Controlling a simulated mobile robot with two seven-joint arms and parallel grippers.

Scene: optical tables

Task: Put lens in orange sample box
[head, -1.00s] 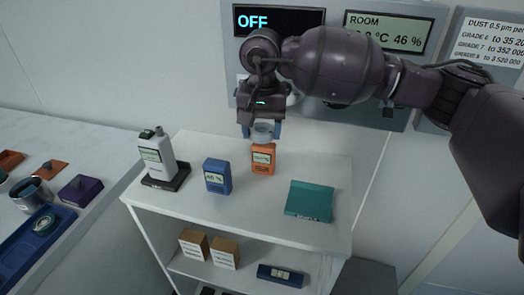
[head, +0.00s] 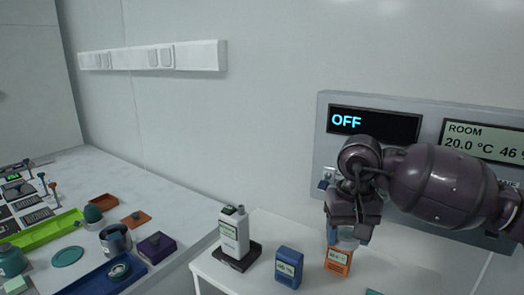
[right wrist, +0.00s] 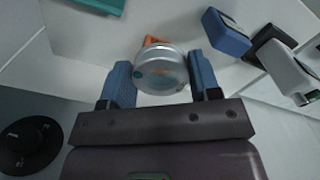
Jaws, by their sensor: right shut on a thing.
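My right gripper (head: 350,236) is over the small shelf at the lower right of the head view. It is shut on the lens (right wrist: 162,72), a round, clear, silvery disc between the two blue fingers in the right wrist view. In the head view the lens is a small pale shape under the gripper, partly hidden. My left gripper is not in view.
The left table holds a metal cup (head: 115,240), purple box (head: 156,246), blue tray (head: 88,286) and green tray (head: 45,234).

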